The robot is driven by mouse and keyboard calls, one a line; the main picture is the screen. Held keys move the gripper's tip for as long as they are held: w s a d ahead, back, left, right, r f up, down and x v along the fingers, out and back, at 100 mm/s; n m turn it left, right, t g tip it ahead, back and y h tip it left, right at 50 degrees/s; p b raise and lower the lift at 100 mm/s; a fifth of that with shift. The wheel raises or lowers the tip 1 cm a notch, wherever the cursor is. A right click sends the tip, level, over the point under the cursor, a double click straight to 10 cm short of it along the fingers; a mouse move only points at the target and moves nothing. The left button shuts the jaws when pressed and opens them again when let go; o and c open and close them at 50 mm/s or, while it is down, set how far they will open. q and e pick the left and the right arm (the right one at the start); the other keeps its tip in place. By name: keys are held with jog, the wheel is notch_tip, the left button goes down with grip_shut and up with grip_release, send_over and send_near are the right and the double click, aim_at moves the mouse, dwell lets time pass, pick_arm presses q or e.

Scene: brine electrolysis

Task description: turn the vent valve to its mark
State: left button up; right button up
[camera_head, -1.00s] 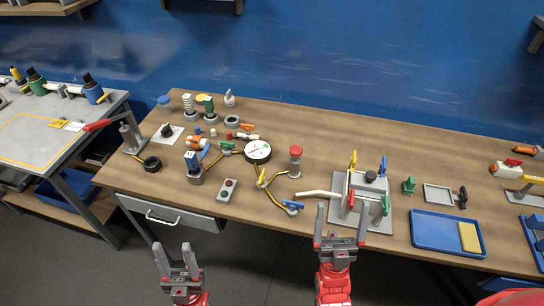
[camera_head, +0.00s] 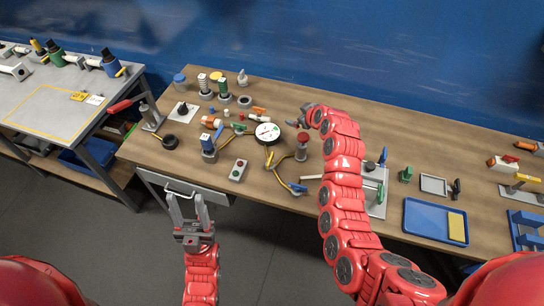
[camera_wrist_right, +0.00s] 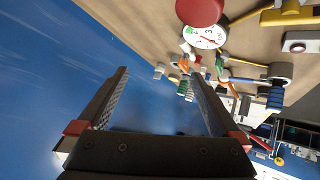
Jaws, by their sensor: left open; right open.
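Several handled valves stand on the wooden bench, and I cannot tell for sure which is the vent valve. A post with a round red knob (camera_head: 302,138) stands right of the round white gauge (camera_head: 267,132). The red knob (camera_wrist_right: 200,10) and gauge (camera_wrist_right: 205,38) also show at the top of the right wrist view. A blue-handled valve (camera_head: 297,187) and a yellow-handled valve (camera_head: 270,158) sit on the brass piping. My right gripper (camera_head: 306,110) is open and empty, above the bench behind the red knob. My left gripper (camera_head: 187,205) is open and empty in front of the bench.
My right arm hides much of the grey valve stand (camera_head: 376,205). A blue tray (camera_head: 420,234) with a yellow block lies at the right. The blue wall (camera_head: 400,60) rises behind the bench.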

aim_at(271, 158)
jog(key=s+a+r+n+g, duration=0.3)
jog(key=s+n+g, duration=0.4)
jog(key=s, duration=0.4)
jog(key=shift+m+g+y, duration=0.3)
jog(key=shift+m+g, duration=0.1)
jog(key=shift+g, duration=0.1)
jog(key=b+x, duration=0.1)
jog(key=x, duration=1.3)
jog(key=shift+a+r, duration=0.15)
jog(key=shift+a, duration=0.05)
jog(key=shift+w+a+f, duration=0.2)
jog(key=shift+f, duration=0.15)
jog(key=shift+x, duration=1.05)
jog(key=shift+f, duration=0.1)
